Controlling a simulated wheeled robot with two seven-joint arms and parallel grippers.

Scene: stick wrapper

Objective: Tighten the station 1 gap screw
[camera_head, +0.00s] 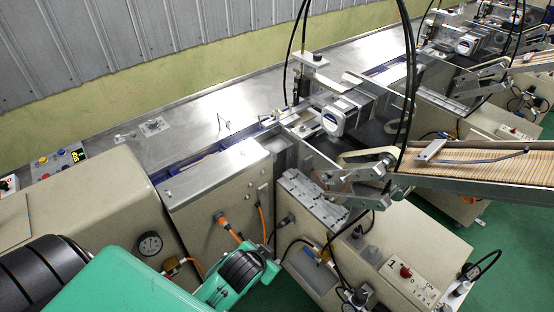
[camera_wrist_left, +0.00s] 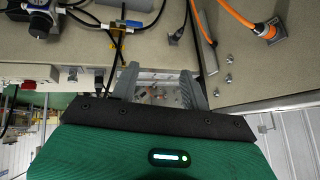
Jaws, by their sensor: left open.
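Station 1 (camera_head: 412,278) is the beige machine block marked "1", with a red button on its front panel. Above it sits a metal feeder assembly with a white round-faced unit (camera_head: 338,118) and a bracket (camera_head: 308,60) on a post. I cannot pick out the gap screw for certain in either view. My left gripper, with its teal arm, is low in front of the machine, left of station 1. In the left wrist view its two grey fingers are apart and empty (camera_wrist_left: 160,78), with beige panels and cables beyond. My right gripper is not in view.
A chute of wooden sticks (camera_head: 480,165) slopes in from the right. Black cables hang over the feeder. The metal tabletop (camera_head: 200,110) behind is mostly clear.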

